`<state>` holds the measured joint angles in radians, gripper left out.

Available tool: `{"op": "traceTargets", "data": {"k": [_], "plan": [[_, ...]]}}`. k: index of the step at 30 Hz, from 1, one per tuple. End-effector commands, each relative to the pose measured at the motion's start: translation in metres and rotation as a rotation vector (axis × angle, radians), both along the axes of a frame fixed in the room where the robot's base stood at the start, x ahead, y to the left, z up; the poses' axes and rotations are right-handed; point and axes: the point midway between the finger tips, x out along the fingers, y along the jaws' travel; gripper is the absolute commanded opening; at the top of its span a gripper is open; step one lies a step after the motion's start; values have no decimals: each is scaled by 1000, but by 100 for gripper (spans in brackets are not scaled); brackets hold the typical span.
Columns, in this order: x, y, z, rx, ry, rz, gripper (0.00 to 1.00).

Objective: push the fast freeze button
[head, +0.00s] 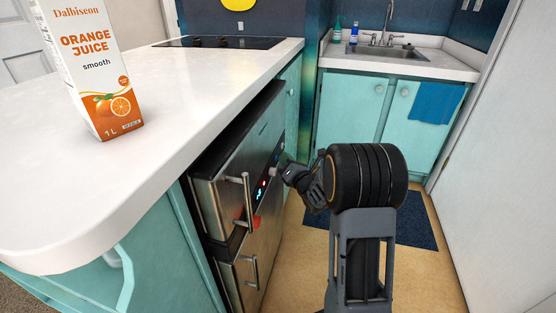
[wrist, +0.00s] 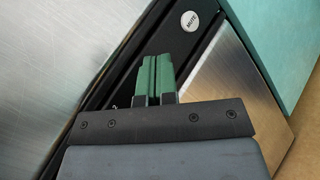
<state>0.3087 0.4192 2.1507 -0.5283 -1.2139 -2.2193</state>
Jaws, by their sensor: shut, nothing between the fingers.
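A stainless steel appliance with bar handles (head: 213,200) stands under the counter in the head view. Its dark control strip (head: 262,190) has small lit red and blue marks. My gripper (head: 282,171) is at the upper part of this strip; I cannot tell whether it touches. In the wrist view my gripper (wrist: 157,64) has its two green fingers shut together, empty, over the dark strip. A round pale button marked MUTE (wrist: 190,20) sits beyond the fingertips, to the right. I cannot make out a button labelled fast freeze in either view.
A white counter (head: 190,110) with an orange juice carton (head: 90,65) overhangs the appliance. A sink cabinet (head: 350,110) with a blue towel (head: 437,102) stands at the back. The floor (head: 300,260) right of the appliance is clear apart from a dark mat (head: 420,222).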

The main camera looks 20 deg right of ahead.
Motion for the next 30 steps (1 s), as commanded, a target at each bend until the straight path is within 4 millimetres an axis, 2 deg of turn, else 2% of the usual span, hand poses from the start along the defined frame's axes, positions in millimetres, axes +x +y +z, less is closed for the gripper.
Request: {"op": "traceTargets", "data": {"k": [17, 30], "plan": [[-6, -10, 0, 0, 0, -1, 0], [-30, -45, -1, 0, -1, -4, 0]]}}
